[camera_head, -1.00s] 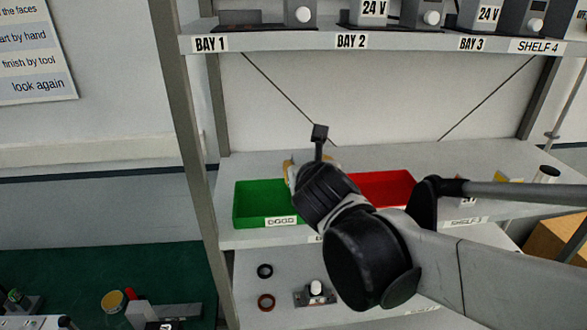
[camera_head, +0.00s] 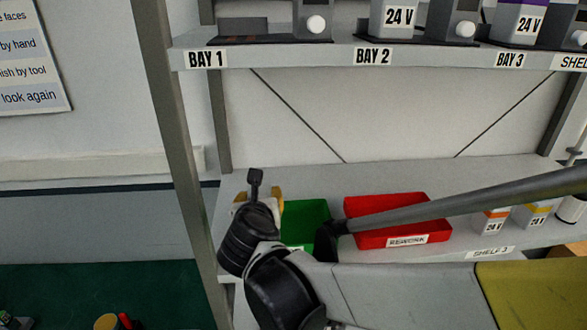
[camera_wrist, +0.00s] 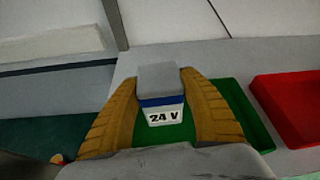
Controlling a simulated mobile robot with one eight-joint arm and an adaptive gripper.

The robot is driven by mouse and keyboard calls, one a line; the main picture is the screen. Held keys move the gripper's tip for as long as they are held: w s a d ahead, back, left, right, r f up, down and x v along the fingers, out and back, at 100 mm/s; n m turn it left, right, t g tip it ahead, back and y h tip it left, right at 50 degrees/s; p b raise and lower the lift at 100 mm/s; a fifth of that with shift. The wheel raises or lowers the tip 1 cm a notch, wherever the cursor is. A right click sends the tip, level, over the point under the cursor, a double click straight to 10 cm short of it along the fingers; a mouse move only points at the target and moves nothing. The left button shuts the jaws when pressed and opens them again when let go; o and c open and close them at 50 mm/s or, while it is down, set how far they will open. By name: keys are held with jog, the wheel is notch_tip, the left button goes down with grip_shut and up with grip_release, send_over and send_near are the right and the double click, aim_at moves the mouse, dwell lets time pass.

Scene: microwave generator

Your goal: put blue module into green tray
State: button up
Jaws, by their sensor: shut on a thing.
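The blue module (camera_wrist: 163,108) is grey with a blue band and a white "24 V" label. In the wrist view it sits between the yellow-brown fingers of my gripper (camera_wrist: 160,82), which is shut on it. In the head view my gripper (camera_head: 258,196) is at the left part of the green tray (camera_head: 310,213), in front of or over it, and the module is hidden by my wrist. The green tray also shows in the wrist view (camera_wrist: 246,112), behind and right of the module. I cannot tell the module's height above the tray.
A red tray (camera_head: 385,207) labelled REWORK stands right of the green one. Orange and yellow 24 V modules (camera_head: 490,223) stand farther right. A shelf (camera_head: 285,56) with bay labels hangs above. A grey upright post (camera_head: 180,150) is close left of my gripper.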

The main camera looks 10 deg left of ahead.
jog(key=shift+s+a+f, duration=0.15)
jog(key=shift+f, duration=0.05)
notch_tip(320, 180, down, 4)
jog(key=shift+r, duration=0.1)
jog(key=o, duration=1.3)
jog(key=shift+o, duration=0.2)
